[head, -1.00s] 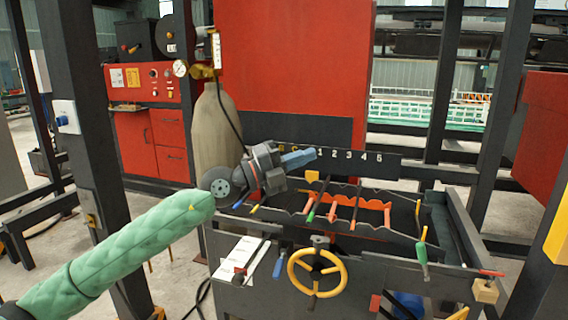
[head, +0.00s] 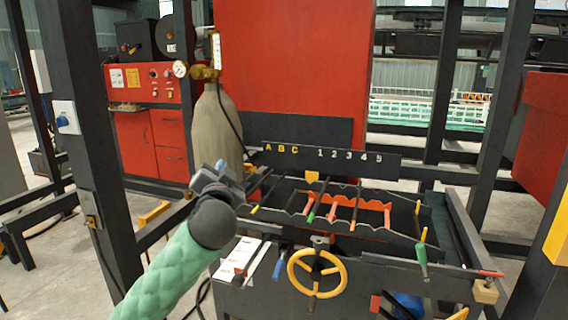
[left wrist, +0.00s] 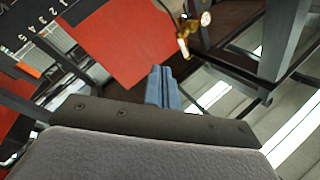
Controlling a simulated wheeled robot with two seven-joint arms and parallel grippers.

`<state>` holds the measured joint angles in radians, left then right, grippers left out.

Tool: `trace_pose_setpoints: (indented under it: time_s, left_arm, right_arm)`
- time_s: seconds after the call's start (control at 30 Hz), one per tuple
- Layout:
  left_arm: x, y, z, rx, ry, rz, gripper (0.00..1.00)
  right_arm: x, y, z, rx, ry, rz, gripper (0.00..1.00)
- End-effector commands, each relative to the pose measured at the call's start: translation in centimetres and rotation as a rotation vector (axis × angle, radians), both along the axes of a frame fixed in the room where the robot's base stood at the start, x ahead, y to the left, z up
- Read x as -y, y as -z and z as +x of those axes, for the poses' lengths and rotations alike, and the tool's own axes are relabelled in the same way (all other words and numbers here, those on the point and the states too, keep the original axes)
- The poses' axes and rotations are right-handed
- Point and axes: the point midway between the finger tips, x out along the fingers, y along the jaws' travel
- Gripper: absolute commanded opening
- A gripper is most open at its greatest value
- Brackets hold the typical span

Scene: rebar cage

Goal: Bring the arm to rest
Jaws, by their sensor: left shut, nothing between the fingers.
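My left arm, in a green padded sleeve, comes in from the lower left of the head view. Its gripper (head: 222,170) is raised in front of the grey gas cylinder, left of the workbench. In the left wrist view the blue-grey fingers (left wrist: 163,88) are together with nothing between them. The gripper appears clear of the bench and the cylinder, though the exact gap in depth is hard to judge. My right gripper shows in neither view.
The bench has a yellow handwheel (head: 317,273) at its front and a notched rack (head: 335,205) with coloured rods. A grey gas cylinder (head: 216,125) with a gauge stands behind. A dark post (head: 75,120) rises at left. Some open floor shows at left.

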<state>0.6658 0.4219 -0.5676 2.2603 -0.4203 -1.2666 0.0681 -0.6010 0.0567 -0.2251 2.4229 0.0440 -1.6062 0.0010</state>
Motion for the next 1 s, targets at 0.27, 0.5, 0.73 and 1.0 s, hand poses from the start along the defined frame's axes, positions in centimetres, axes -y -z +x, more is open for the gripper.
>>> trace_pose_setpoints:
  time_s: [0.27,0.5,0.73,1.0]
  left_arm:
    - [-0.4,12.9,-3.4,-0.410,0.016,-0.127,0.00]
    - [0.0,21.8,-7.9,-0.666,0.053,-0.244,0.00]
    - [0.6,28.5,-12.5,-0.835,0.092,-0.347,0.00]
    - [0.7,35.4,-18.2,-0.984,0.092,-0.455,0.00]
  right_arm:
    - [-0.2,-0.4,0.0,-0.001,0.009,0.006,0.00]
    - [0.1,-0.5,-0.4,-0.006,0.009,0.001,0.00]
    - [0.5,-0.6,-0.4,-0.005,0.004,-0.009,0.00]
    - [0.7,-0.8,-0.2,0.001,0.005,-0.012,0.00]
